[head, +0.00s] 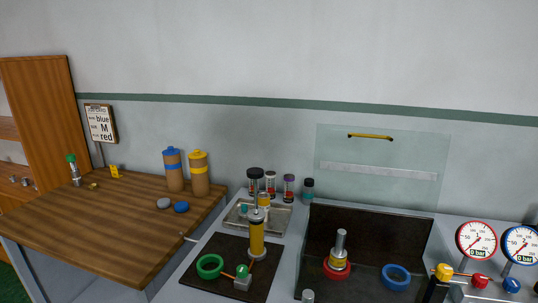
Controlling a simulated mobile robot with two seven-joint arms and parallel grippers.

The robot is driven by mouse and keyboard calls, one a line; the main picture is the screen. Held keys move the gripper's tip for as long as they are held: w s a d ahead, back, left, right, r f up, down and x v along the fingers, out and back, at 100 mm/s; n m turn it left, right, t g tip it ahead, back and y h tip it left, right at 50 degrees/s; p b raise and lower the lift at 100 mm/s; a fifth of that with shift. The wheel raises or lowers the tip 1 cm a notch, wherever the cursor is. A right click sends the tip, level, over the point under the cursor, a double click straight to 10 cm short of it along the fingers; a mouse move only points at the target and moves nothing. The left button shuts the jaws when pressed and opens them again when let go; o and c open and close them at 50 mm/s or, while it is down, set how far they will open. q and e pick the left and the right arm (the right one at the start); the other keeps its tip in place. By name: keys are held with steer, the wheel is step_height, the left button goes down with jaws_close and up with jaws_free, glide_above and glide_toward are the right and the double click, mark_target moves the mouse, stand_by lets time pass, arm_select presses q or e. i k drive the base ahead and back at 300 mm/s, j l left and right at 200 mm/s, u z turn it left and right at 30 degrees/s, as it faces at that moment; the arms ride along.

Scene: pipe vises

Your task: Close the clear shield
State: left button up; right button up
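The clear shield (345,150) is a see-through upright panel at the back of the right-hand bench. It stands raised behind a dark mat. A yellow handle (370,137) runs along its top edge, and a pale strip (378,171) crosses its middle. Neither of my grippers is in the head view.
Below the shield, the dark mat (385,228) holds a red ring (329,272) with a metal-topped fitting and a blue ring (396,277). Two gauges (477,241) stand at right. A yellow cylinder (257,236) and small jars (255,182) stand left of the mat.

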mark_target(402, 173)
steer(key=k+l, duration=0.2)
steer(key=l, duration=0.2)
steer(key=k+l+u, duration=0.1)
steer(key=l, duration=0.3)
steer(key=k+l, duration=0.25)
steer(key=l, duration=0.15)
steer(key=k+l+u, duration=0.1)
steer(key=l, duration=0.3)
steer(key=k, duration=0.1)
